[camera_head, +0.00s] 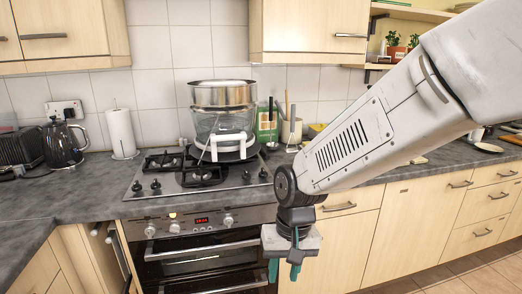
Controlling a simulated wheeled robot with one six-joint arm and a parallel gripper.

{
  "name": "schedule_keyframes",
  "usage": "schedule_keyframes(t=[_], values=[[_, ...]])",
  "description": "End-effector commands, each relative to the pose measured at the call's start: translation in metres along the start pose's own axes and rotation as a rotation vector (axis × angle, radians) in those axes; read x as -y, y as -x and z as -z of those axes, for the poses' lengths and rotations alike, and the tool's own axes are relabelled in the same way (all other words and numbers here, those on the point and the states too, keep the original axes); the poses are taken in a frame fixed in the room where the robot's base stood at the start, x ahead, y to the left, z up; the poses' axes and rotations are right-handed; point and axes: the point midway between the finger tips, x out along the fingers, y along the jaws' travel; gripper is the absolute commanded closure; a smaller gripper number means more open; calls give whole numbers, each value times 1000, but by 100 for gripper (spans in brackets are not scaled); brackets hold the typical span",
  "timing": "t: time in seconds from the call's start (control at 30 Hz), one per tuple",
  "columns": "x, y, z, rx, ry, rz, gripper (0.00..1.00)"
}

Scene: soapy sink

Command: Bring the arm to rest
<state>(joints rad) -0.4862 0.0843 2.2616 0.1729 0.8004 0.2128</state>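My gripper (284,270) hangs at the end of my arm, pointing down in front of the oven and the drawer fronts. Its two teal fingers are spaced apart, with nothing seen between them. It is clear of the worktop. My arm comes in from the upper right and covers part of the worktop on the right.
A pot (222,94) and a white-handled appliance stand on the hob (190,178). A black kettle (63,143) and a paper roll (122,133) stand at left. The oven (205,262) is below the hob. Open floor (450,284) shows at lower right.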

Motion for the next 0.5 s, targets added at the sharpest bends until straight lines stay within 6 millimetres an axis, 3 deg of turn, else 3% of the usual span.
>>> schedule_keyframes(t=[0.03, 0.2, 0.4, 0.5], values=[[-20, 19, -18, 12, 17, -12, 67], [-77, 64, -82, 72, 70, -58, 67], [-128, 100, -152, 74, 49, -99, 67], [-146, 112, -179, 31, -2, -114, 67]])
